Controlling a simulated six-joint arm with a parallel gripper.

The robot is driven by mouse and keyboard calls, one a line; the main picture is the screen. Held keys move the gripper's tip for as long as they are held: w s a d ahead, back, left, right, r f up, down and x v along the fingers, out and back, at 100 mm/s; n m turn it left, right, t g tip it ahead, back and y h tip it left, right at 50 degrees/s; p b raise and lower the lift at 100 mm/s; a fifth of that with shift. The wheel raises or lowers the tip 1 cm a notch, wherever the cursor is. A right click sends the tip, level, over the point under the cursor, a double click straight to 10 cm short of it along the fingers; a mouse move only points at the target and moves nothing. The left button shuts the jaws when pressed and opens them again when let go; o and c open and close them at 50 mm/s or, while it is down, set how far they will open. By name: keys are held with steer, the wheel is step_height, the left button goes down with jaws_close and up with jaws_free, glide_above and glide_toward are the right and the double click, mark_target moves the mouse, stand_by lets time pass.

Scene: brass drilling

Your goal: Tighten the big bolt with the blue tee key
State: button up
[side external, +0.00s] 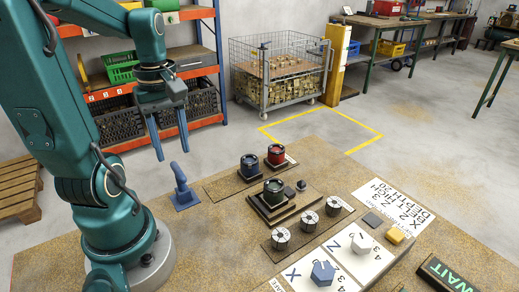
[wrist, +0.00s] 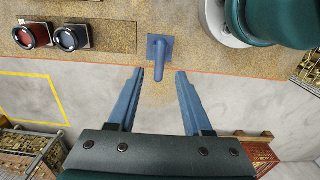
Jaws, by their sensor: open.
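My gripper (side external: 173,155) is open and points down, its blue-grey fingers empty in the side view. A blue piece with a square base plate and a slanted round handle (side external: 182,190) stands on the table just below the fingertips. In the wrist view the blue piece (wrist: 160,50) lies ahead of and between the open fingers (wrist: 160,73), apart from them. I cannot make out a tee shape on it. A blue hexagonal head (side external: 322,273) is on the white sheet marked X at the front; I cannot tell whether it is the big bolt.
Several metal cylinders (side external: 281,238) sit on a brown strip.

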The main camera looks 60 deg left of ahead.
mark_target(177, 169)
steer(key=shift+f, duration=3.6)
steer(key=shift+c, duration=0.3)
jaws_close()
steer(key=shift+r, duration=2.5)
steer(key=shift+d, duration=0.1)
